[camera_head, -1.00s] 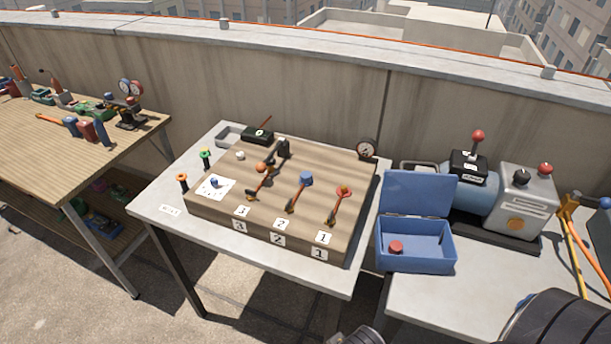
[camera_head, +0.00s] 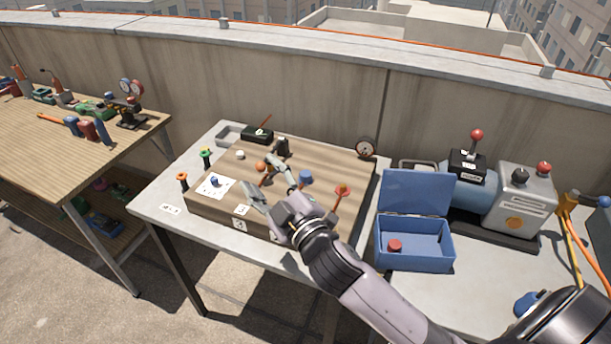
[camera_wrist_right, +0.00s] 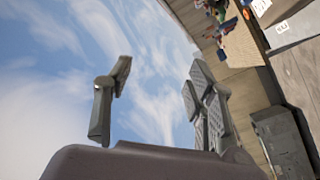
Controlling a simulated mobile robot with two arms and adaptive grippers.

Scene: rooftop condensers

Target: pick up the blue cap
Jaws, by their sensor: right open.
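Two blue pieces show in the head view, and I cannot tell which is the cap. A larger blue round piece (camera_head: 306,177) sits on the wooden board (camera_head: 330,158), by the middle station. A small blue piece (camera_head: 214,181) sits on a white spotted card (camera_head: 217,188) at the board's left. My right gripper (camera_head: 257,171) is open and empty over the board, between the two blue pieces. Its fingers hide part of the board and the middle lever. The wrist view shows its spread fingers (camera_wrist_right: 155,98) mostly against sky. My left gripper is not in view.
An open blue box (camera_head: 415,262) with a red piece (camera_head: 395,246) stands right of the board. Orange (camera_head: 182,178) and green (camera_head: 206,155) topped pieces stand left of the board. An orange lever (camera_head: 342,190) stands on the right.

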